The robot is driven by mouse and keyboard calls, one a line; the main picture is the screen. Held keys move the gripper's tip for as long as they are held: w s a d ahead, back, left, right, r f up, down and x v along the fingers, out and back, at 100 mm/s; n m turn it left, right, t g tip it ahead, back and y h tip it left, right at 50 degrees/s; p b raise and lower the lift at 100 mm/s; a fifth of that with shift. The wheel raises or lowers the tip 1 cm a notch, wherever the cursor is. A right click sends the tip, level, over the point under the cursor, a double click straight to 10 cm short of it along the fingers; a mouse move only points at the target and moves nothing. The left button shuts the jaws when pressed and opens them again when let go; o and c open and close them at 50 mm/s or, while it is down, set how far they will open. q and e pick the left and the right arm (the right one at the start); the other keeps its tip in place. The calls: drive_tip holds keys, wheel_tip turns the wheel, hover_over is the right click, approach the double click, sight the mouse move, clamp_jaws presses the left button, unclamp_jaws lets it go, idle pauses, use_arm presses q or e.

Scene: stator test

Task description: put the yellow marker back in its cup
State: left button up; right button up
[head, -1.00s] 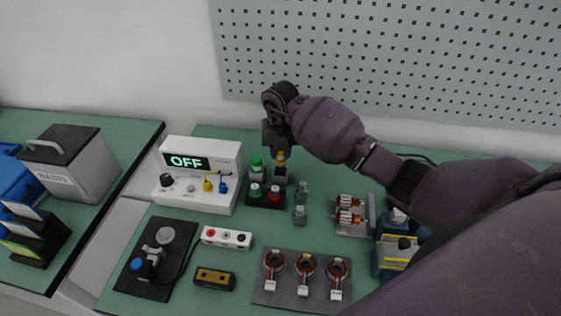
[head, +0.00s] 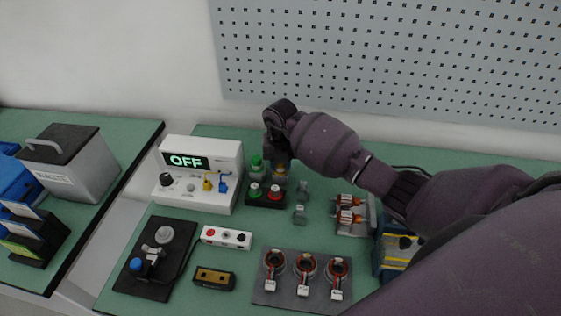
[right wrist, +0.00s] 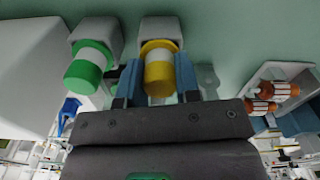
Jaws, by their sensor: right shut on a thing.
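The yellow marker (right wrist: 158,72), with a white band, stands between the fingers of my right gripper (right wrist: 158,85). Its far end meets the mouth of a grey cup (right wrist: 160,27) in the right wrist view and appears to be inside it; how deep it sits is hidden. In the head view the marker (head: 281,169) shows just below my right gripper (head: 278,157), in line with the cup (head: 279,181). My right gripper is shut on the marker. My left gripper is not in view.
A green marker (right wrist: 85,68) stands in a neighbouring grey cup (right wrist: 98,36), close to my finger.

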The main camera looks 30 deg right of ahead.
drive_tip(key=shift+f, duration=0.15)
drive_tip(key=o, duration=0.9)
drive_tip(key=shift+r, duration=0.2)
wheel_tip(320, 180, up, 13)
drive_tip(key=shift+f, duration=0.2)
drive_tip(key=shift+s+f, duration=0.1)
